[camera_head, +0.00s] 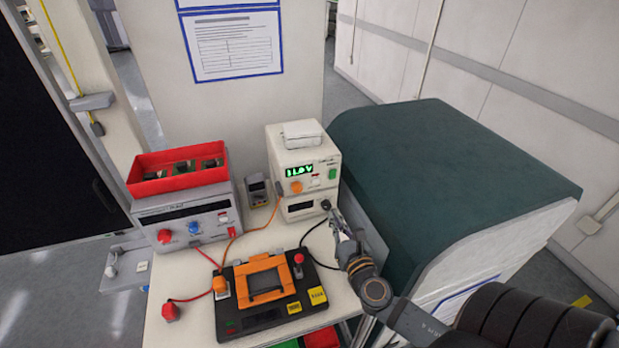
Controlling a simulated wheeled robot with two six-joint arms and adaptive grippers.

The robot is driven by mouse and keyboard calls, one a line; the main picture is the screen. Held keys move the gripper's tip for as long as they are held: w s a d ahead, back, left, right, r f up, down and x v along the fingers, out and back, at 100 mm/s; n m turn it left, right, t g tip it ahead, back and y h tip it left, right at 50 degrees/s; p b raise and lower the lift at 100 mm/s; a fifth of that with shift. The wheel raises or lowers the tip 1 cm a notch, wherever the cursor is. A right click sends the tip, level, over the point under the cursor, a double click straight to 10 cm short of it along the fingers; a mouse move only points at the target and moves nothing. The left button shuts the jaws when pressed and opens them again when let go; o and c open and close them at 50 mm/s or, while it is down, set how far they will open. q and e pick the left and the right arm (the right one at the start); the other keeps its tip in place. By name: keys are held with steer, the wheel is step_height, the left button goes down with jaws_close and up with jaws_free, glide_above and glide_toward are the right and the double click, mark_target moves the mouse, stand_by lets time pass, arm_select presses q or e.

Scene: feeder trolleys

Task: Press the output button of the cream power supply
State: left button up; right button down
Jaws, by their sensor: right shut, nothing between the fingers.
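The cream power supply (276,160) stands at the back of the bench, with a lit green display (299,170). Its front has an orange knob (296,188), a small red control (316,174) and a green button (332,174) at the right edge. I cannot read the labels, so I cannot tell which is the output button. My right gripper (333,214) is shut and empty, just below the lower right of the supply's front, below the green button. It overlaps the black plug there; whether they touch is unclear. My left gripper is out of view.
A grey supply (187,211) with a red bin (178,168) stands left. A handheld meter (258,192) sits between the supplies. A black fixture with an orange clamp (263,285) lies in front, with cables around it. A dark green-topped cabinet (440,175) stands close on the right.

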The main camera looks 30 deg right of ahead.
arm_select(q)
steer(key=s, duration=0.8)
arm_select(e)
steer(key=s, duration=0.2)
steer(key=p, duration=0.2)
glide_toward(316, 181)
steer(key=p+x, duration=0.1)
steer(key=x, duration=0.5)
steer(key=shift+w+f, duration=0.1)
steer(key=shift+w, duration=0.2)
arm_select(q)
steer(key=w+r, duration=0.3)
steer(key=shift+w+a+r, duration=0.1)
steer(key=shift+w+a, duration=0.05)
arm_select(e)
steer(key=shift+w+d, duration=0.1)
steer(key=shift+w, duration=0.05)
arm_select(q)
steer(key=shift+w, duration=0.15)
